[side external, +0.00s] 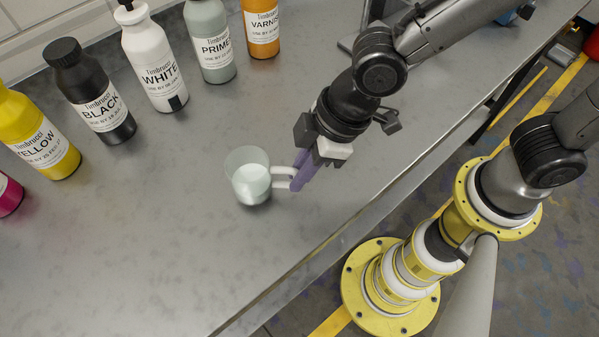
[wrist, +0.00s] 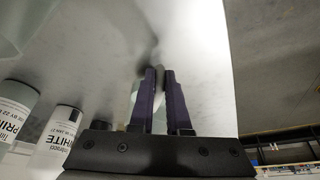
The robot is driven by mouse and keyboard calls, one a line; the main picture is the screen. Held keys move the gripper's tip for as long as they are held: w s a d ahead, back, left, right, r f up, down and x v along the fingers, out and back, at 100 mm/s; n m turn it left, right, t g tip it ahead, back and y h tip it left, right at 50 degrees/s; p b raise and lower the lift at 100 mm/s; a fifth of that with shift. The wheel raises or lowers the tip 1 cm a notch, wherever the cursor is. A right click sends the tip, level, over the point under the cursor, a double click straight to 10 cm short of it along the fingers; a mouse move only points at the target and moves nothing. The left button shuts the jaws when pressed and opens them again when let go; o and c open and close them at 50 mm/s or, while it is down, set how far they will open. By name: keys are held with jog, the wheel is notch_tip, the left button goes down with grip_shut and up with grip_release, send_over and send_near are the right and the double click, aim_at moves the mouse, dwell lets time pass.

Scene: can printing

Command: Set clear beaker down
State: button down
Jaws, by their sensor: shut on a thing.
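The clear beaker (side external: 248,173) is upright over the grey bench in the side view, with pale, whitish-green contents in its lower part. Its handle (side external: 283,177) points right, toward my gripper (side external: 299,172). My gripper's purple fingers are shut on that handle, to the right of the beaker's body. I cannot tell whether the beaker's base touches the bench or hangs just above it. In the wrist view, the two fingers (wrist: 160,88) stand close together, with a pale shape partly hidden behind the left one.
Several labelled bottles stand along the back of the bench (side external: 150,240), including black (side external: 93,95), white (side external: 153,62) and primer (side external: 210,45). A yellow bottle (side external: 38,135) stands at the left. The bench is clear in front of and around the beaker.

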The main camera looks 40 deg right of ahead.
jog(key=shift+f, duration=0.65)
jog(key=shift+f, duration=0.15)
jog(key=c, duration=0.9)
grip_release()
jog(key=v, duration=1.2)
jog(key=shift+r, duration=0.2)
